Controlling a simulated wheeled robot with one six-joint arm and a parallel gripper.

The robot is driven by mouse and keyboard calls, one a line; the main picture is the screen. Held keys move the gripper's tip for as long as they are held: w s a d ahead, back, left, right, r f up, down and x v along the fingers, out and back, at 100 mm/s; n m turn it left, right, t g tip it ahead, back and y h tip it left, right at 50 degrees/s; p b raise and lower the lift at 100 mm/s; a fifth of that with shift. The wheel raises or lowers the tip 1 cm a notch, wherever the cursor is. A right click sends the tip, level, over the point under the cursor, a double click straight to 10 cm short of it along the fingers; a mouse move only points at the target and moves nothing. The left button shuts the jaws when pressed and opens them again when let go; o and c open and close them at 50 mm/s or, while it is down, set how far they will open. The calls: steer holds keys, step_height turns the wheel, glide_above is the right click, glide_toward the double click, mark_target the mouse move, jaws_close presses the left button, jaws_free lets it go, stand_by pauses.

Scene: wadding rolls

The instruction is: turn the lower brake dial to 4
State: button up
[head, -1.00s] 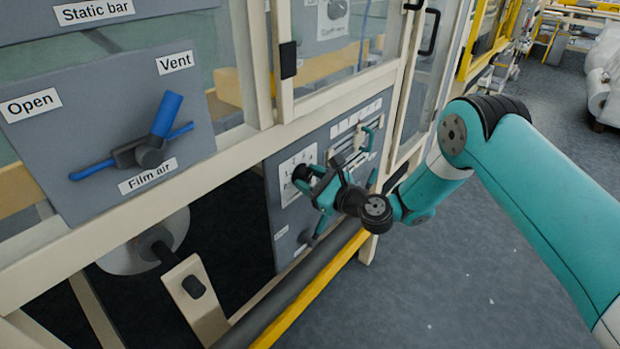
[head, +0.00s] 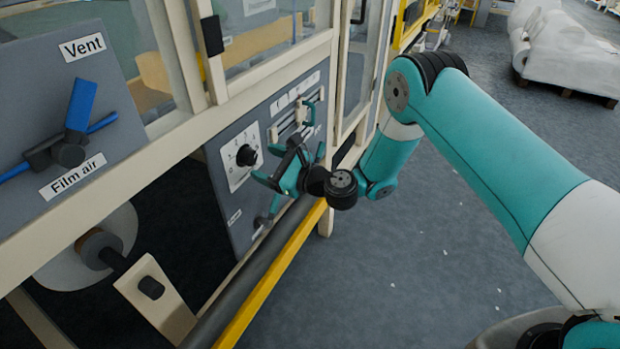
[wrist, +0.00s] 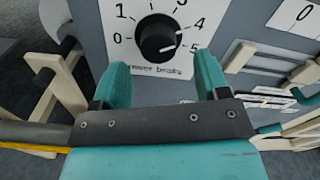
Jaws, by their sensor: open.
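A black dial knob (head: 246,155) sits on a white scale plate on the grey panel, left of my gripper (head: 268,164) in the head view. In the wrist view the knob (wrist: 158,38) is ringed by numbers, 0 and 1 at left, 3, 4 and 5 at right. Its white mark is on the right side, near 4 and 5; I cannot tell its exact setting. The label below it is too blurred to read surely. My gripper (wrist: 161,72) is open and empty, its fingers short of the knob, which shows between and beyond them.
A slotted section with a teal handle (head: 309,113) is right of the dial. A dark roller and a yellow rail (head: 270,275) run along the front. The Film air valve (head: 68,150) is at left.

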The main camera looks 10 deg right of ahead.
steer(key=b+v, duration=1.4)
steer(key=b, duration=0.5)
steer(key=shift+b, duration=0.35)
